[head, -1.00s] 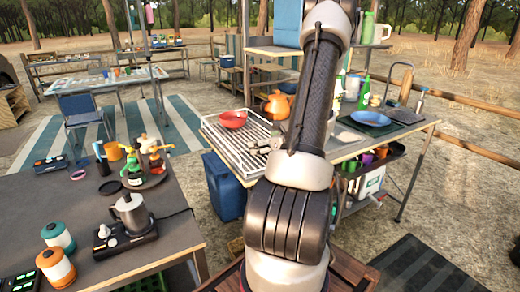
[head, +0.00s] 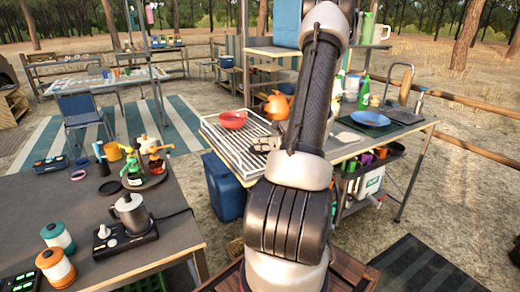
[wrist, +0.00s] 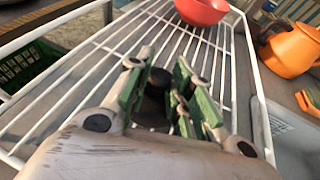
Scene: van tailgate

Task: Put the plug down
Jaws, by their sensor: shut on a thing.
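My gripper (wrist: 158,84) is over the white wire drying rack (wrist: 75,80) in the wrist view, its green-padded fingers shut on a small dark, rounded thing, the plug (wrist: 160,77). Only the top of the plug shows; the fingers hide the rest. I cannot tell whether it touches the rack wires. In the head view my gripper (head: 265,144) is at the near right part of the rack (head: 222,145), partly hidden by my arm. The plug cannot be made out there.
A red bowl (head: 232,120) stands on the far part of the rack. An orange kettle (head: 277,106) is beyond its right side. A blue plate (head: 370,118) lies further right. In the wrist view a grey tub (wrist: 292,135) is right of the rack. Several rack wires are bare.

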